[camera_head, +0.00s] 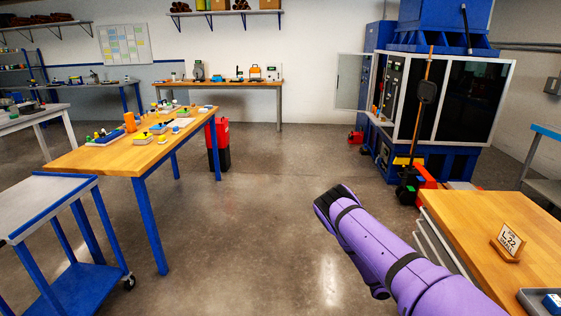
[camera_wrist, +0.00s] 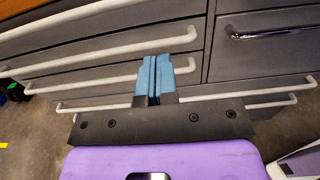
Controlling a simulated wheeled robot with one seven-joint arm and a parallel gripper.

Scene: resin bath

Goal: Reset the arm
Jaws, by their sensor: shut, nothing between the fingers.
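My arm, in a purple cover with black straps, reaches in from the lower right in the head view. Its far end hangs above the open floor, left of the wooden-topped bench (camera_head: 470,215). My gripper's fingers cannot be made out in the head view. In the wrist view my gripper (camera_wrist: 153,80) shows two blue fingers pressed together with nothing between them. Behind the fingers is a grey drawer cabinet (camera_wrist: 100,62) with long white handles; I cannot tell how far the fingertips are from it.
A long wooden table (camera_head: 150,158) with small items stands at left. A blue cart (camera_head: 50,200) is at lower left. A blue machine (camera_head: 440,100) stands at back right. The right bench holds a sign (camera_head: 509,241) and a tray (camera_head: 535,300). The middle floor (camera_head: 270,190) is clear.

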